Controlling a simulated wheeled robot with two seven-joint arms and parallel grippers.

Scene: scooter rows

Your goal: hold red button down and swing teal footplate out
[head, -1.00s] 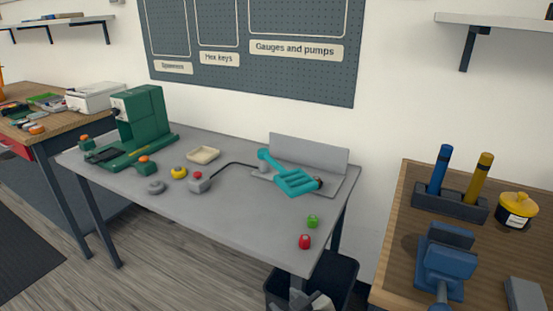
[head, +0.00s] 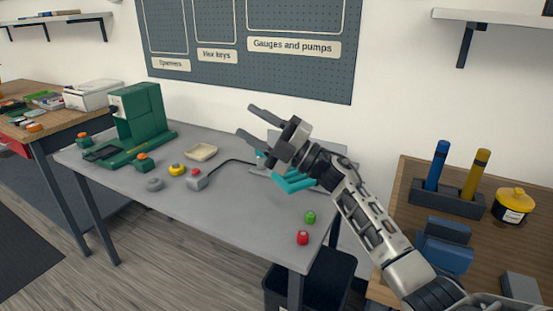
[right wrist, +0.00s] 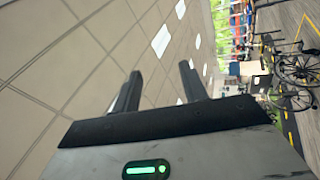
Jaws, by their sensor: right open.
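The red button (head: 196,171) sits on a small grey box (head: 198,182) near the middle of the grey table, with a dark cable running right to the bracket. The teal footplate (head: 291,183) is at the bracket (head: 339,165) on the table's right part. My right arm and gripper hide much of both. My right gripper (head: 256,123) is raised in front of them, open, its fingers pointing up and left. Its open fingers also show in the right wrist view (right wrist: 159,85), with nothing between them. My left gripper is not in view.
A green machine (head: 140,118) stands at the table's left. A yellow knob (head: 177,169), a grey disc (head: 155,184) and a beige dish (head: 201,152) lie near the button. Green (head: 310,217) and red (head: 303,238) knobs lie at the right front. The table's front middle is clear.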

